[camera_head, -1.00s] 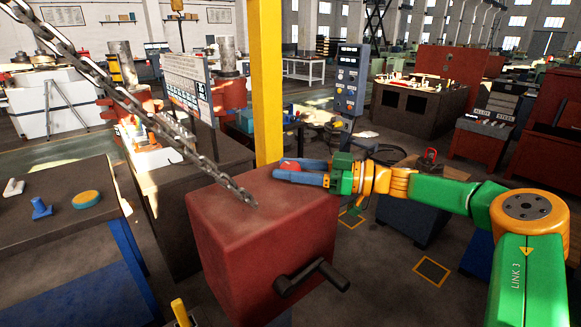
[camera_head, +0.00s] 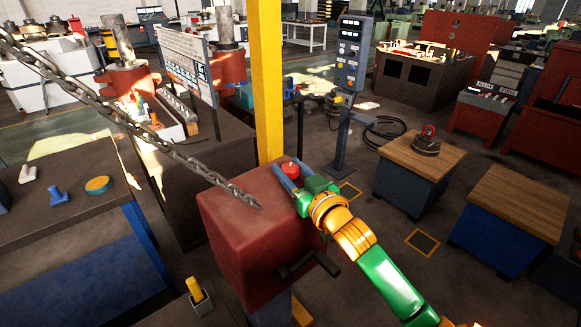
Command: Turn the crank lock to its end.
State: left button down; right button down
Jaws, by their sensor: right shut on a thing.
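A dark red box (camera_head: 245,235) stands in the middle of the head view. A small round red knob (camera_head: 290,170) sits at the back right of its top; I take it to be the crank lock. My right gripper (camera_head: 291,171) is shut on this knob, with a blue finger on each side of it. The fingers point away and to the left, and partly hide the knob. A dark crank handle (camera_head: 308,263) sticks out of the box's front, below my right arm. My left gripper is not in view.
A chain (camera_head: 150,135) runs from the upper left down to the box top. A yellow post (camera_head: 268,80) stands behind the box. A control panel (camera_head: 350,55) stands beyond it. Wood-topped blocks (camera_head: 515,200) stand at right, and a workbench (camera_head: 60,205) at left.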

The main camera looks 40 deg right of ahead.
jog(key=shift+m+g+h, duration=0.4)
jog(key=shift+m+h, duration=0.9)
jog(key=shift+h, duration=1)
jog(key=shift+c, duration=1.7)
grip_release()
jog(key=shift+s+f, duration=0.1)
